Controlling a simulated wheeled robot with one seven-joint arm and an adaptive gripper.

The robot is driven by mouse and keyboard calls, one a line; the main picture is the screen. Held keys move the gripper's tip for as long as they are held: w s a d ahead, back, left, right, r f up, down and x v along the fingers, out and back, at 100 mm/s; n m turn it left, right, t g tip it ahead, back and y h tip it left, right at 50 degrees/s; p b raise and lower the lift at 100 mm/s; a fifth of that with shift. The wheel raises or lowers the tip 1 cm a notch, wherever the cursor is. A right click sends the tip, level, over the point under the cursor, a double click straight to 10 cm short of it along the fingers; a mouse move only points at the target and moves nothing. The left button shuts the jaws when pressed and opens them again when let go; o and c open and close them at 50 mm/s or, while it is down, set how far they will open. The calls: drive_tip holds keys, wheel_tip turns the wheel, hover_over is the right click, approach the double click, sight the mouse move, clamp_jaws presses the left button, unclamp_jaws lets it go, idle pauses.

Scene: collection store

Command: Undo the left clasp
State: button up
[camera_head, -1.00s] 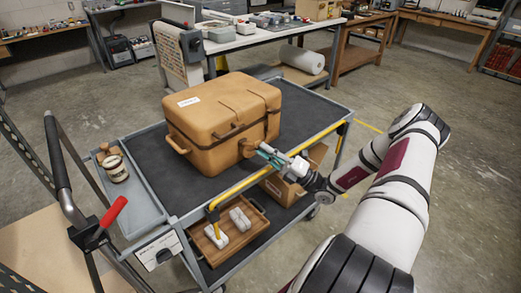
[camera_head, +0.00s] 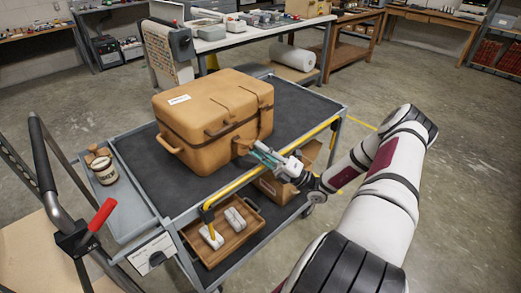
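A tan case (camera_head: 205,125) with a white label on its lid stands shut on the cart's dark upper shelf. A darker band runs around it below the lid, and a dark fitting, perhaps a clasp (camera_head: 222,130), shows on this band. A brown handle-like piece (camera_head: 243,146) sticks out low at the case's near right corner. My gripper (camera_head: 262,154), grey-green at its fingers, is beside this piece, at the right of the case. Its fingers are too small to tell whether they are open or touch the case. I cannot tell for sure which fitting is the left clasp.
The cart has a yellow rail (camera_head: 235,184) along its near edge, below my gripper. A wooden tray (camera_head: 228,235) and a cardboard box (camera_head: 275,187) are on the lower shelf.

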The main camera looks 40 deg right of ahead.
drive_tip(key=shift+s, duration=0.1)
drive_tip(key=v, duration=1.2)
